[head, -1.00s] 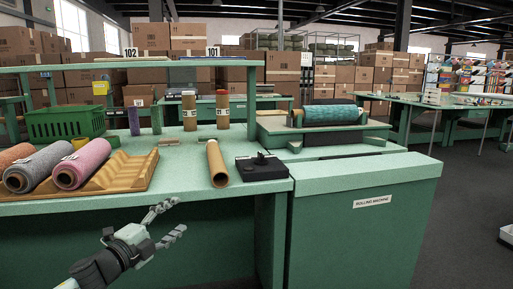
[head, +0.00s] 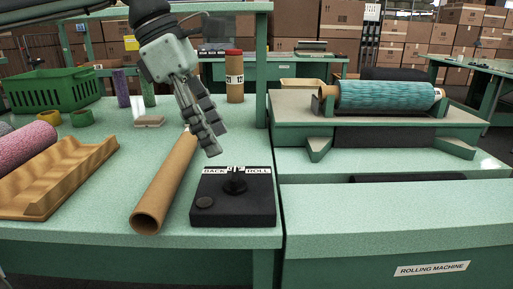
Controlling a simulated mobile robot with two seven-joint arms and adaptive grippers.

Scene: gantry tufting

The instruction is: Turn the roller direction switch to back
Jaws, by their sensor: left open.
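The roller direction switch is a black box (head: 233,207) on the green table, right of centre, near the front edge. A dark knob (head: 235,181) stands on it below a white label strip reading "BACK" on the left and "ROLL" on the right. Which way the knob points is too small to tell. A round dark button sits at the box's left front. My left gripper (head: 212,142) hangs above and behind the box, fingers down, open and apart from the knob. My right gripper is not in view.
A cardboard tube (head: 166,186) lies just left of the switch box. A wooden rack (head: 62,177) with a pink roll (head: 24,146) is at left. The rolling machine (head: 400,225) with a teal roll (head: 386,96) stands at right. A green crate (head: 52,91) is behind.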

